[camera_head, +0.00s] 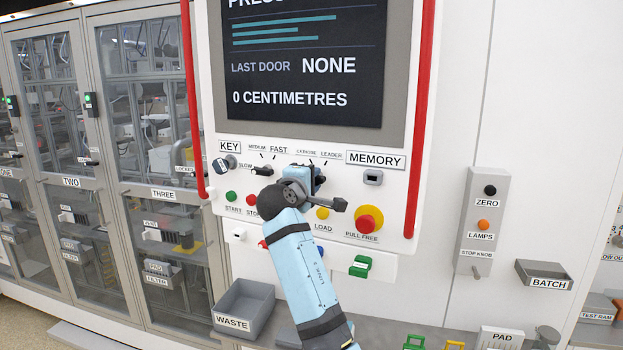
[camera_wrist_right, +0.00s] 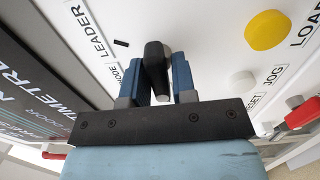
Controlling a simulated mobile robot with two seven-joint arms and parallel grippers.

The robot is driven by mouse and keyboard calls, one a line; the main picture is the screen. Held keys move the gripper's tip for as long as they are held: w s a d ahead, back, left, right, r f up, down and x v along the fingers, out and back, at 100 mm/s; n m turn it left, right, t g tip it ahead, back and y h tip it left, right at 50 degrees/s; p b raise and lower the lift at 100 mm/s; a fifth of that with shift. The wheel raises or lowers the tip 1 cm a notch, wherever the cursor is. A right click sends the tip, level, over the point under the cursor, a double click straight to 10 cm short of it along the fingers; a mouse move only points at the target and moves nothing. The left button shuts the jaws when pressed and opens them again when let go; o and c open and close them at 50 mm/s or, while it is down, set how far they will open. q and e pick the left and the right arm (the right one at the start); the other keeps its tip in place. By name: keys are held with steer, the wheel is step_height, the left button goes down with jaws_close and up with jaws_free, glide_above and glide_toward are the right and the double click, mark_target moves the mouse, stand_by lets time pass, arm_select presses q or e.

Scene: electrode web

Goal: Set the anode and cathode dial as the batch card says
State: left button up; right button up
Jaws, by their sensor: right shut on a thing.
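The anode and cathode dial shows in the right wrist view as a black knob (camera_wrist_right: 155,66) on the white panel. The words LEADER and part of CATHODE are printed beside it. My right gripper (camera_wrist_right: 160,84) is shut on this knob, one blue finger on each side. In the head view my right gripper (camera_head: 317,177) reaches the panel below the CATHODE and LEADER labels, and my arm hides most of the dial. I cannot read the dial's setting. My left gripper is out of view.
A speed knob (camera_head: 263,170) is left of my gripper. A yellow button (camera_head: 322,213) and a red PULL FREE knob (camera_head: 368,220) lie below it. A screen (camera_head: 305,60) is above. Red rails (camera_head: 421,120) flank the panel. A WASTE bin (camera_head: 243,309) stands below.

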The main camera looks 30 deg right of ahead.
steer(key=o, duration=0.7)
steer(key=shift+o, duration=0.2)
steer(key=b+v, duration=0.3)
steer(key=v, duration=1.1)
